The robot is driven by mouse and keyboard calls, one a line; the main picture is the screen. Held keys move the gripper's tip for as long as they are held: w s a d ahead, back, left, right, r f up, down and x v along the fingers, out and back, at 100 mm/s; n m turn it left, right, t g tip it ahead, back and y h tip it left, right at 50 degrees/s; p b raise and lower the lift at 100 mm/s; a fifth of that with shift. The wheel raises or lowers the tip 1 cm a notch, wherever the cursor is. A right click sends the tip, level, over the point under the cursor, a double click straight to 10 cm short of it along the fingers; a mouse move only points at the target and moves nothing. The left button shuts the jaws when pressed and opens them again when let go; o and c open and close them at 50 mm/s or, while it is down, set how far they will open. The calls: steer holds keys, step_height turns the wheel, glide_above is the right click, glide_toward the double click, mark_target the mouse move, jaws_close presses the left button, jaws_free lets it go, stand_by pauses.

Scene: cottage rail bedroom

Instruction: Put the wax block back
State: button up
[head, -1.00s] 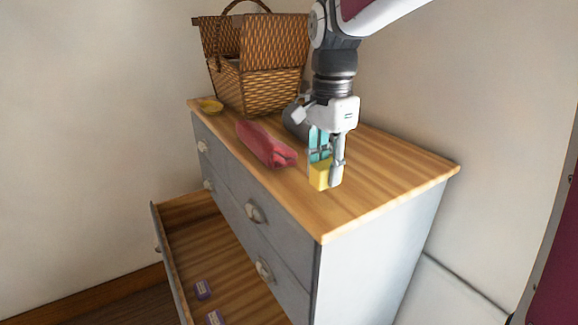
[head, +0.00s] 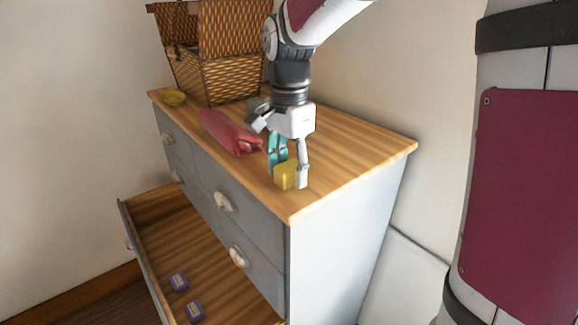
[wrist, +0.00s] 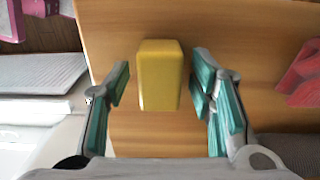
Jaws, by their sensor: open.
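A yellow block (head: 285,176), which I take to be the wax block, sits on the wooden top of the grey dresser (head: 345,150), near its front edge. My gripper (head: 288,178) points down over it with the fingers apart. In the wrist view the yellow block (wrist: 159,75) stands between the two open teal-padded fingers, with a visible gap on both sides. Its underside is hidden.
A folded red cloth (head: 228,132) lies left of the block. The lower drawer (head: 165,240) is open, with two purple boxes (head: 179,282) inside. The dresser's right top is clear.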

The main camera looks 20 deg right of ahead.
mark_target(289, 165)
steer(key=shift+r, duration=0.1)
step_height(289, 165, up, 12)
steer(key=b, duration=0.2)
steer(key=s+f+n+t, duration=0.2)
steer(key=s+f+n, duration=0.2)
steer(key=s+n, duration=0.3)
steer(key=s+f+n+t, duration=0.3)
steer(key=s+n, duration=0.4)
steer(key=s, duration=0.4)
steer(key=shift+f+t, duration=0.3)
steer(key=shift+f, duration=0.3)
